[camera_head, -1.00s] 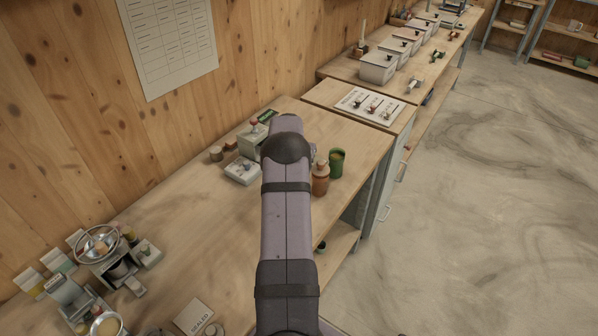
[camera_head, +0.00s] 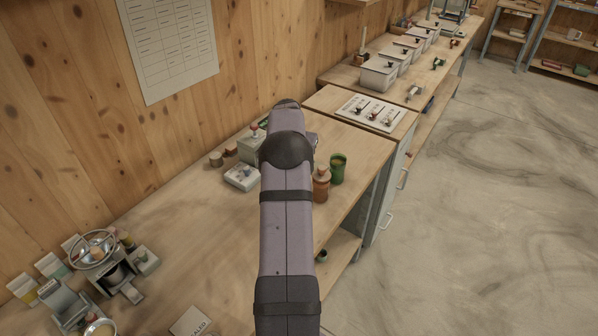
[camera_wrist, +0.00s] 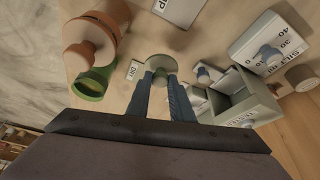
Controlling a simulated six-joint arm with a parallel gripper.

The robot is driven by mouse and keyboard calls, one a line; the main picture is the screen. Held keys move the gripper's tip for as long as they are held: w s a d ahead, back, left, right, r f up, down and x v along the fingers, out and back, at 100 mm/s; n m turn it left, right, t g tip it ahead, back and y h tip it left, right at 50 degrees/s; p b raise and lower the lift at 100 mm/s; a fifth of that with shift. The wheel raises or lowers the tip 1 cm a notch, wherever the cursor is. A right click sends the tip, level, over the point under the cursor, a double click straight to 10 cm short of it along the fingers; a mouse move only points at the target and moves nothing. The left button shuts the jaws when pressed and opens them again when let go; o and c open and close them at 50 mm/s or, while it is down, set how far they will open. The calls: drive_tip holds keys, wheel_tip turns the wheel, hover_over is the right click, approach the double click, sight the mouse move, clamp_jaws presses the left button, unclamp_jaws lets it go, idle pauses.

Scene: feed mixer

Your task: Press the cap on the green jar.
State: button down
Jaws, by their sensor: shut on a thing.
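The green jar (camera_head: 337,169) stands near the right edge of the bench in the head view, beside a brown jar (camera_head: 321,186). In the wrist view the green jar (camera_wrist: 90,86) is at the left, its round mouth towards the camera. My gripper (camera_wrist: 161,78) has its two blue fingers shut on a round, pale green-beige piece that looks like the cap (camera_wrist: 159,62). The cap is to the right of the green jar and apart from it in the wrist view. In the head view my arm hides the gripper and the cap.
The brown jar (camera_wrist: 96,36) stands close beside the green jar. A grey box-like device (camera_wrist: 243,101) and a white labelled block (camera_wrist: 268,45) are at the right in the wrist view. A small label (camera_wrist: 134,70) lies between jar and cap. The bench's right edge is near the jars.

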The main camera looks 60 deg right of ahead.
wheel_tip(320, 180, up, 4)
drive_tip(key=shift+r+b, duration=0.25)
drive_tip(key=shift+b, duration=0.25)
drive_tip(key=shift+s+d+r+p, duration=0.2)
drive_tip(key=shift+s+r+p, duration=0.1)
drive_tip(key=shift+r+p, duration=0.3)
drive_tip(key=s+d+r+m+g+p, duration=0.2)
drive_tip(key=s+d+r+m+p, duration=0.3)
drive_tip(key=s+p, duration=0.4)
drive_tip(key=shift+d+r+m+g+p, duration=0.3)
drive_tip(key=shift+d+m+p, duration=0.25)
drive_tip(key=shift+d+m, duration=0.4)
drive_tip(key=shift+d, duration=0.1)
drive_tip(key=shift+f, duration=0.15)
